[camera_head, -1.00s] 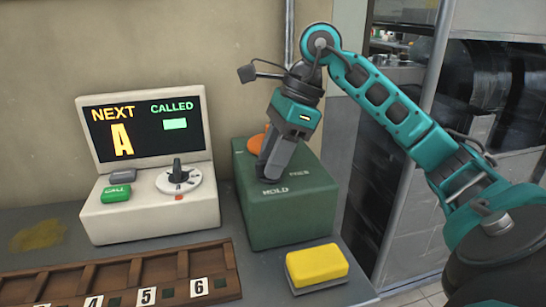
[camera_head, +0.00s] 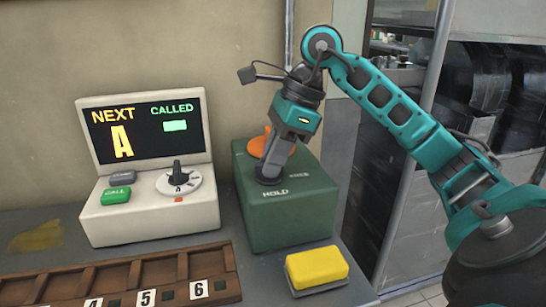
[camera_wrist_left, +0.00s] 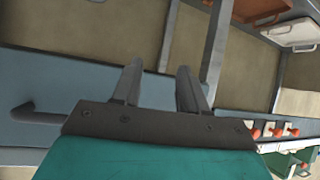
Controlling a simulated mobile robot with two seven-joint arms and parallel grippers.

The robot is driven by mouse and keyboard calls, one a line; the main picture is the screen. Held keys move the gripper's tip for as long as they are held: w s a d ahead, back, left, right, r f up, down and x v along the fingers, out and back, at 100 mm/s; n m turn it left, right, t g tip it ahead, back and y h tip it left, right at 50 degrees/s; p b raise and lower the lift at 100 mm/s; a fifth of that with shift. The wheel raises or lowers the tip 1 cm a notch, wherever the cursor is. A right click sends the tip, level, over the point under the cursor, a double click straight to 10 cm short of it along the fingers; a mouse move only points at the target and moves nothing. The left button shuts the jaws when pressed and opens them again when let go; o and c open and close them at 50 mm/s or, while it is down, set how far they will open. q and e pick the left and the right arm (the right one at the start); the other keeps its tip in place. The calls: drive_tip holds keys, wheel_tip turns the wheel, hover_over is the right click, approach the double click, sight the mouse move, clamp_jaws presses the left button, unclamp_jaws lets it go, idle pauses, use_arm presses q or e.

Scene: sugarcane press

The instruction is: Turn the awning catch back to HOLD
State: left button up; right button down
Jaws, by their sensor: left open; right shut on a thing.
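The awning catch sits on top of the green box (camera_head: 288,220), which bears the word HOLD on its near edge and a second, blurred label further right. The orange part of the catch (camera_head: 257,146) shows at both sides behind my right gripper. My right gripper (camera_head: 270,174) points down onto the box top, shut on the catch; its fingers hide most of the catch, so its exact pointing is hard to tell. My left gripper (camera_wrist_left: 158,74) shows only in the left wrist view, open with nothing between its fingers, away from the box.
A white console (camera_head: 150,215) with a NEXT/CALLED screen and a dial stands left of the box. A yellow block (camera_head: 317,266) lies in front of the box. A wooden number rack (camera_head: 120,262) lies at the front left.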

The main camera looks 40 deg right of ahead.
drive_tip(key=m+t+h, duration=0.1)
drive_tip(key=m, duration=0.2)
drive_tip(key=shift+s+a+m, duration=0.1)
drive_tip(key=shift+s+m, duration=0.05)
drive_tip(key=shift+m, duration=0.15)
drive_tip(key=m+h, duration=0.1)
drive_tip(key=m, duration=0.1)
drive_tip(key=shift+a+m+t+p, duration=0.1)
drive_tip(key=shift+m+t+p, duration=0.2)
drive_tip(key=shift+m+p, duration=0.1)
drive_tip(key=shift+m+h+p, duration=0.4)
drive_tip(key=shift+m, duration=0.5)
drive_tip(key=m, duration=0.1)
drive_tip(key=m+h+p, duration=0.1)
drive_tip(key=m, duration=0.1)
drive_tip(key=m+p, duration=0.1)
drive_tip(key=shift+s+a+h, duration=0.1)
drive_tip(key=shift+a+h, duration=0.15)
drive_tip(key=shift+h, duration=0.05)
drive_tip(key=shift+a+f+m+h+p, duration=0.1)
drive_tip(key=shift+m+h+p, duration=0.3)
drive_tip(key=shift+m, duration=0.85)
drive_tip(key=shift+f+m+h+p, duration=0.1)
drive_tip(key=shift+m+h+p, duration=0.3)
drive_tip(key=shift+m, duration=0.85)
drive_tip(key=c, duration=1.1)
unclamp_jaws()
drive_tip(key=shift+c, duration=0.2)
drive_tip(key=shift+r, duration=0.15)
